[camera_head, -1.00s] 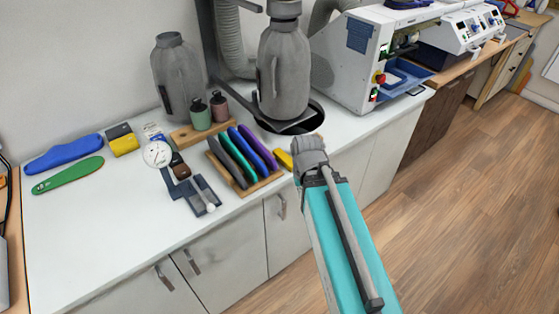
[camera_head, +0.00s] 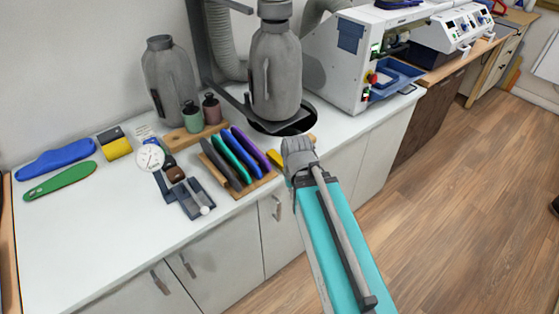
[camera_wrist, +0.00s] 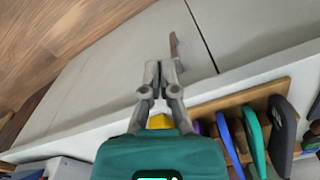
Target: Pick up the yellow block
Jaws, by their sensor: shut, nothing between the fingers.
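A yellow block (camera_head: 275,157) lies on the white counter at the right end of the insole rack, just left of my gripper (camera_head: 298,146), which partly hides its right side. In the wrist view a bit of the yellow block (camera_wrist: 160,121) shows behind my gripper's fingers. My gripper (camera_wrist: 162,72) is shut and empty, its tips over the counter's front edge and cabinet fronts. A second yellow piece (camera_head: 118,148) lies against a dark one at the left of the counter.
A wooden rack (camera_head: 245,187) of coloured insoles stands left of my gripper. Behind stand grey bottle shapes (camera_head: 275,72) and a white machine (camera_head: 345,65). A dial gauge (camera_head: 150,157), blue insole (camera_head: 55,158) and green insole (camera_head: 60,181) lie left. The front-left counter is bare.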

